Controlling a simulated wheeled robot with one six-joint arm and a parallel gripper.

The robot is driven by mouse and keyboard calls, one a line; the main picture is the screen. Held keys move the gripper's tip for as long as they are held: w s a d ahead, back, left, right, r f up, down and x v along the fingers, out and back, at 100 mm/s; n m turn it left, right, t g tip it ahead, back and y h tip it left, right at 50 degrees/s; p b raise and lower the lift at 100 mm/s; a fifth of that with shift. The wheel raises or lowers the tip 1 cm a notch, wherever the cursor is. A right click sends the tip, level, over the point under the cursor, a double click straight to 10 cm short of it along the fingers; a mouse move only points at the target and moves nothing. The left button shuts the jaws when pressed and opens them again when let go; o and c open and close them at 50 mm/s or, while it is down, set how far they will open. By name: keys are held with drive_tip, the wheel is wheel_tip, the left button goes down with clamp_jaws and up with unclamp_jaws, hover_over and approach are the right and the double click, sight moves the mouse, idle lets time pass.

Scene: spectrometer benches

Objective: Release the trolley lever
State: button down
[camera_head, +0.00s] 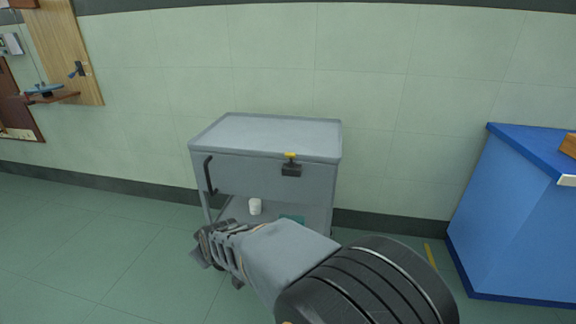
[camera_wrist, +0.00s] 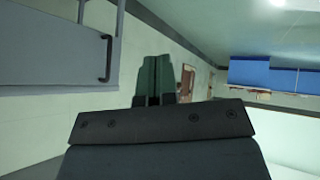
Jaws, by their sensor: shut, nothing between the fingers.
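The grey trolley (camera_head: 265,175) stands against the wall, with a flat bare top and a lower shelf. A small lever with a yellow top and dark body (camera_head: 291,168) sits on its front panel, right of centre. A black bar handle (camera_head: 209,175) is on the left of that panel; it also shows in the wrist view (camera_wrist: 106,57). My gripper (camera_head: 202,248) is low in front of the trolley's left side, below the handle and apart from the lever. In the wrist view its dark green fingers (camera_wrist: 154,78) are together and empty. The lever is not visible there.
A white cup-like item (camera_head: 255,206) and a teal item (camera_head: 292,218) are on the lower shelf, partly behind my arm. A blue cabinet (camera_head: 515,215) stands at the right. A wooden board (camera_head: 66,45) hangs at the left. The floor at left is clear.

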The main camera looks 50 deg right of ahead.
sight(290, 157)
drive_tip(key=w+d+n+t+h, duration=0.1)
drive_tip(key=w+d+t+h, duration=0.25)
drive_tip(key=d, duration=0.35)
drive_tip(key=w+d+n+t+h, duration=0.1)
drive_tip(key=w+d+t+h, duration=0.2)
drive_tip(key=d, duration=0.5)
drive_tip(key=s+d+r+n+g+h+b, duration=0.1)
drive_tip(key=s+d+n+g+h, duration=0.1)
drive_tip(key=s+d+h, duration=0.6)
drive_tip(key=d+h, duration=0.1)
drive_tip(key=h, duration=0.4)
drive_tip(key=shift+s+d+r, duration=0.15)
drive_tip(key=shift+s+r, duration=0.05)
drive_tip(key=shift+s, duration=0.05)
drive_tip(key=x, duration=1.4)
drive_tip(key=shift+d+f+b, duration=0.1)
drive_tip(key=shift+b, duration=0.2)
